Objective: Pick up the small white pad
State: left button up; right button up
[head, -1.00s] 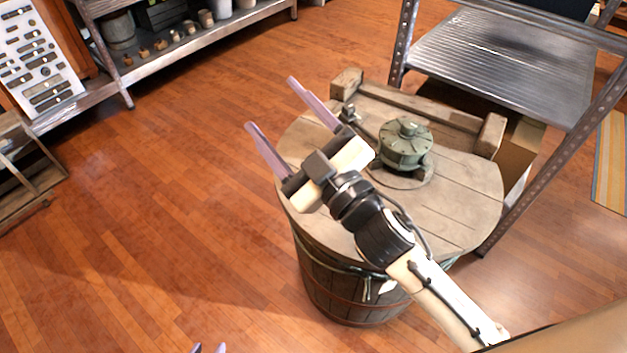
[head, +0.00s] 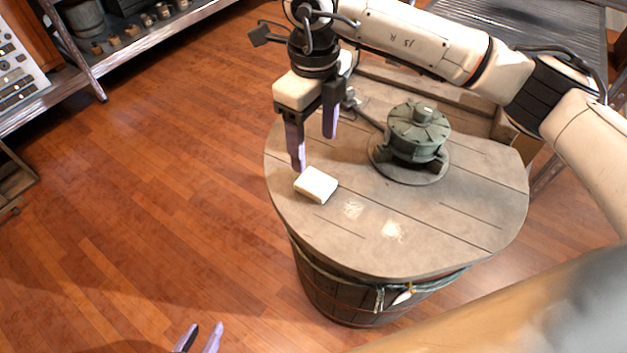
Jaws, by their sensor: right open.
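The small white pad (head: 316,185) lies flat on the round wooden barrel top (head: 460,225), near its left edge. My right gripper (head: 315,152) hangs over the barrel's left side with its fingers pointing down. It is open and empty. One fingertip is just behind and left of the pad in the picture; whether it touches cannot be told. My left gripper (head: 199,340) shows only its two purple fingertips at the bottom edge. They are apart, with nothing seen between them.
A green metal device (head: 418,132) on a round base stands on the barrel right of the pad. Two pale patches (head: 392,230) mark the wood. A metal rack (head: 510,35) stands behind. Shelves (head: 150,40) are at the upper left. The floor left of the barrel is clear.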

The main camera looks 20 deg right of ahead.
aim_at(316, 181)
jog(key=f, duration=0.9)
jog(key=shift+s+f, duration=0.35)
jog(key=c, duration=1.2)
jog(key=shift+r, duration=0.1)
notch_tip(316, 181, up, 10)
